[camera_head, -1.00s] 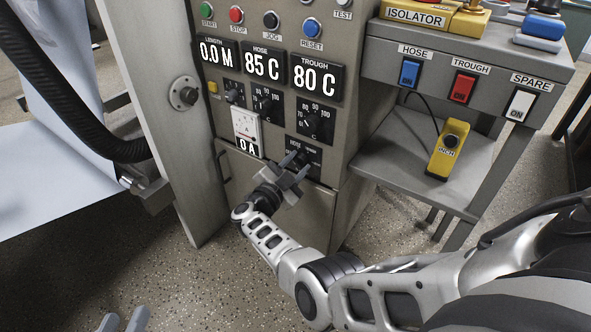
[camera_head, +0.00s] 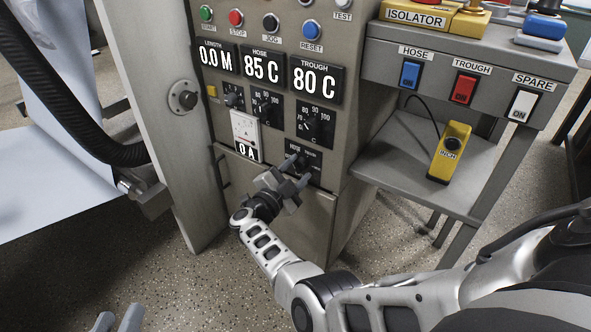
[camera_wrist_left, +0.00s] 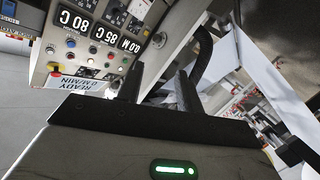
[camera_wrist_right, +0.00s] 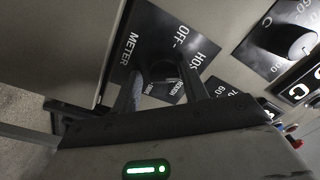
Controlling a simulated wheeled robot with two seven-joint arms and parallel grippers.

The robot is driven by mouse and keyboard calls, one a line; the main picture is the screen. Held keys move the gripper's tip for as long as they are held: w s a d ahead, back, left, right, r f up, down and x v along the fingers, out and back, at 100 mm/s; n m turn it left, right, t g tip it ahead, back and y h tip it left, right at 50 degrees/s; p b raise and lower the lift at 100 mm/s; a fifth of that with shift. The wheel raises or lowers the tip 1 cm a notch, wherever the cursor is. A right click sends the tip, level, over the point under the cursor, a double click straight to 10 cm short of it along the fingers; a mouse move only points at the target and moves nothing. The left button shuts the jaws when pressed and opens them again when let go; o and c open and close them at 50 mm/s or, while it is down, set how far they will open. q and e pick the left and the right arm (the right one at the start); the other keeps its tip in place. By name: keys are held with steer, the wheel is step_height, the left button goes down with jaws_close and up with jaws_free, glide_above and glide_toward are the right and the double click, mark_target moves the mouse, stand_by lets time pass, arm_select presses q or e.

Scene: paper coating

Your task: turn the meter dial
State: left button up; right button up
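The meter dial (camera_head: 303,161) is a black knob on a dark plate low on the grey control panel, partly hidden by my right gripper in the head view. In the right wrist view its plate (camera_wrist_right: 143,30) reads METER, OFF and a partly covered hose label, and the dark knob (camera_wrist_right: 165,70) shows between the fingertips. My right gripper (camera_head: 287,183) is open, just in front of and below the dial, and looks apart from it. My left gripper (camera_head: 120,320) is open and empty at the bottom left; its fingers show apart in the left wrist view (camera_wrist_left: 160,85).
Other black dials (camera_head: 312,124) and an ammeter (camera_head: 245,130) reading 0 A sit just above. A grey side bench (camera_head: 430,165) with rocker switches and a yellow inch pendant (camera_head: 450,152) stands to the right. A cabinet handle (camera_head: 220,170) projects at the left.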

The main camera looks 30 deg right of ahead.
steer(key=shift+o, duration=0.3)
steer(key=shift+a, duration=0.15)
steer(key=shift+s+a, duration=0.1)
steer(key=shift+a, duration=0.25)
arm_select(q)
steer(key=shift+a+f+m+g+p, duration=0.2)
steer(key=shift+f+m+g+p, duration=0.15)
steer(key=shift+p, duration=0.3)
arm_select(e)
steer(key=v, duration=0.6)
steer(key=shift+s+a, duration=0.2)
steer(key=shift+s, duration=0.05)
arm_select(q)
steer(key=shift+r, duration=0.1)
